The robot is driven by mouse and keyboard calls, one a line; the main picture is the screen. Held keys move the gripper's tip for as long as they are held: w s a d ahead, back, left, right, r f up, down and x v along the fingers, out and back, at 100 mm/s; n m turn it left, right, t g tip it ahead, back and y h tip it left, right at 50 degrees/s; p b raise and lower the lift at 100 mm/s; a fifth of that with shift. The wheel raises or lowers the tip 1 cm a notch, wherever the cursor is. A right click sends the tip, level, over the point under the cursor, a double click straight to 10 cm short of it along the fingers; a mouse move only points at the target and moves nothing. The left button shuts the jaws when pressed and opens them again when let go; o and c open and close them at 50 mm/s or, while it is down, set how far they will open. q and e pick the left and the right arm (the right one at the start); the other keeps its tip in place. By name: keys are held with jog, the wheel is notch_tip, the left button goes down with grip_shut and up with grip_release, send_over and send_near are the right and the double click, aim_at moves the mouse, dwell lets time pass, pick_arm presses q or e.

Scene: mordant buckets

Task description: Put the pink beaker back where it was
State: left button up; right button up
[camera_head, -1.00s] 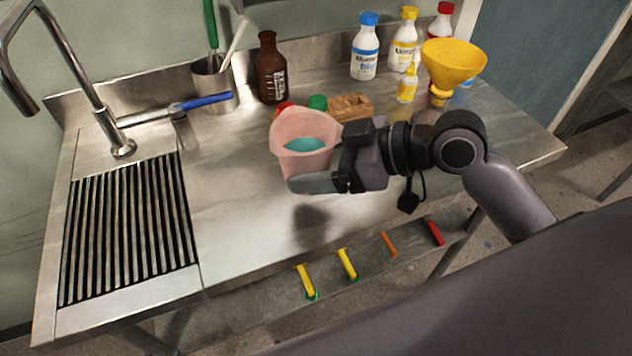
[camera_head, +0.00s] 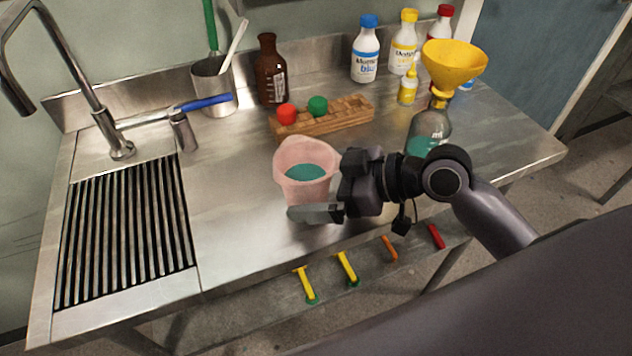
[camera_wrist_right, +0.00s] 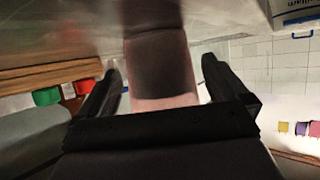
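The pink beaker (camera_head: 303,187), with teal liquid inside, is upright near the front of the steel counter (camera_head: 232,222). Its base is partly hidden by a finger of my right gripper (camera_head: 318,207), and it appears to rest on or very near the counter. The right gripper comes from the right with its fingers on either side of the beaker. In the right wrist view, the beaker's pink wall (camera_wrist_right: 160,65) is between the two dark fingers, with narrow gaps showing beside it, so the gripper looks open. My left gripper is not in view.
A wooden rack (camera_head: 335,117) with a red and a green cap stands behind the beaker. A flask (camera_head: 432,124) with a yellow funnel (camera_head: 454,62) stands right, near my arm. Bottles line the back. A faucet (camera_head: 108,125) and drain grille (camera_head: 130,230) are left.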

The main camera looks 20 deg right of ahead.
jog(key=shift+r, duration=0.25)
jog(key=shift+s+d, duration=0.2)
jog(key=shift+d, duration=0.15)
jog(key=b+v, duration=0.1)
jog(key=v, duration=1)
jog(key=shift+r, duration=0.15)
jog(key=shift+d, duration=0.1)
